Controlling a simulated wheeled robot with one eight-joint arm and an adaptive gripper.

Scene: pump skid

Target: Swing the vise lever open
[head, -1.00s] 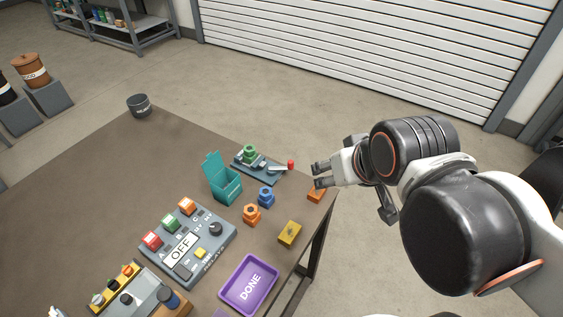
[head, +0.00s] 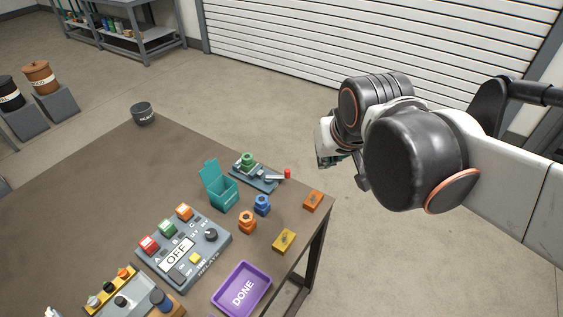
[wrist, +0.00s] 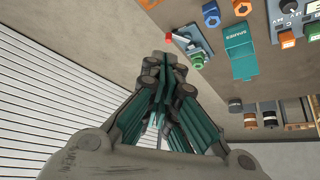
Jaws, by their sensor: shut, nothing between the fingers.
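The vise (head: 255,176) is a grey-blue fixture near the table's far right edge, with a green nut-shaped part (head: 247,159) on it. Its lever (head: 274,178) is a light bar with a red knob (head: 287,174), pointing right toward the table edge. The vise also shows at the top of the wrist view (wrist: 193,45), with its red knob (wrist: 168,37) toward the fingers. My gripper (head: 324,160) is shut and empty, right of the red knob and apart from it, past the table edge. In the wrist view the fingers (wrist: 166,62) come together; their tips are partly hidden.
A teal open-lidded box (head: 220,189) stands left of the vise. Blue (head: 262,205) and orange (head: 247,222) nut-shaped parts, an orange block (head: 313,201) and a yellow block (head: 284,240) lie nearby. A control panel (head: 185,250) and purple tray (head: 241,289) are nearer. Floor right of the table is clear.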

